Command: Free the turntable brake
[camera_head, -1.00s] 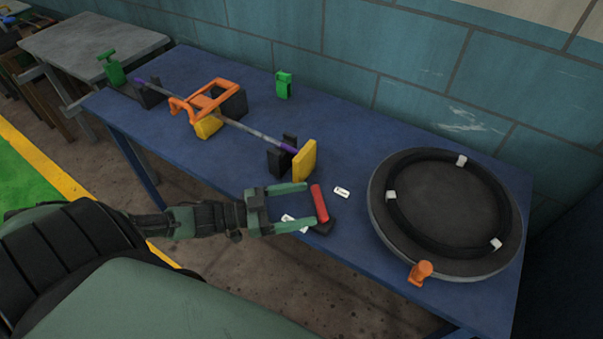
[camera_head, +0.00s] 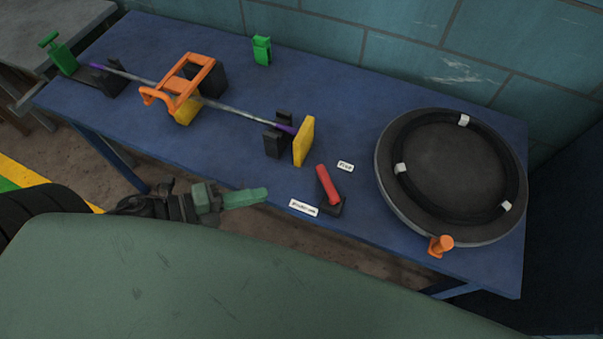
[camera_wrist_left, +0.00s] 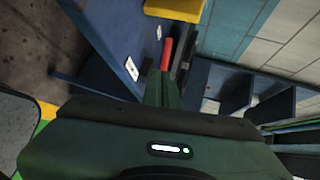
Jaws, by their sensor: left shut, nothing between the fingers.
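A red lever handle (camera_head: 328,184) sits on a small black base (camera_head: 330,206) near the table's front edge, left of the turntable. One white label (camera_head: 304,207) lies at its lower left and another (camera_head: 345,166) at its upper right; their print is too small to read surely. The turntable (camera_head: 452,172) is a round dark disc with a black ring, white clips and an orange knob (camera_head: 440,245) at its front rim. My left gripper (camera_head: 266,194) is shut and empty, left of the lever and apart from it. The lever also shows beyond the fingers in the left wrist view (camera_wrist_left: 167,53).
A rod (camera_head: 235,110) on black supports runs across the table's left half, with an orange frame (camera_head: 183,84) over it. A yellow plate (camera_head: 303,142) stands at its right end. A green block (camera_head: 262,50) stands at the back. The blue table (camera_head: 330,100) is clear behind the lever.

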